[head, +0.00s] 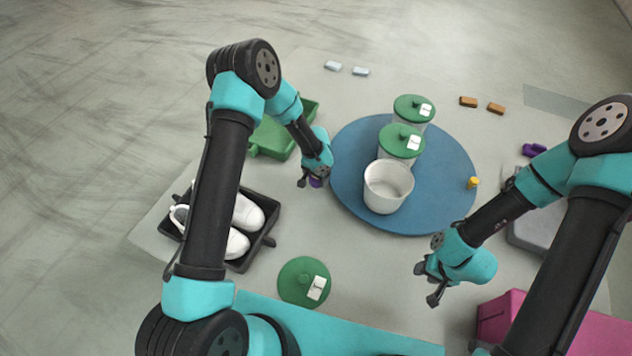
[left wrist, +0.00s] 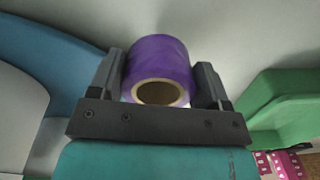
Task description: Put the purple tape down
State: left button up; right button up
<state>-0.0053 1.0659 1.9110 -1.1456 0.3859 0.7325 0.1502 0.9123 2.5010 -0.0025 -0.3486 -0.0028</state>
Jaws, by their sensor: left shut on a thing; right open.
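The purple tape (left wrist: 158,62) is a roll with a tan core, held between both fingers of my left gripper (left wrist: 160,82) in the left wrist view. My right gripper (head: 431,284) is open and empty, right of and in front of the mat.
The blue round mat (head: 350,150) bears an open white tub (head: 386,187), two green-lidded tubs and a yellow piece (head: 473,183). A green tray (head: 272,139) and a black tray of white shoes (head: 262,238) lie left. A green lid (head: 303,281) lies in front. A pink box (head: 500,312) stands front right.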

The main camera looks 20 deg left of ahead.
aim_at(316, 182)
pick_arm(q)
jog(key=shift+w+f, duration=0.1)
jog(key=shift+f, duration=1.7)
jog(key=shift+f, duration=0.15)
jog(key=o, duration=1)
notch_tip(316, 182, up, 12)
jog(key=shift+r, duration=0.2)
jog(key=shift+o, duration=0.4)
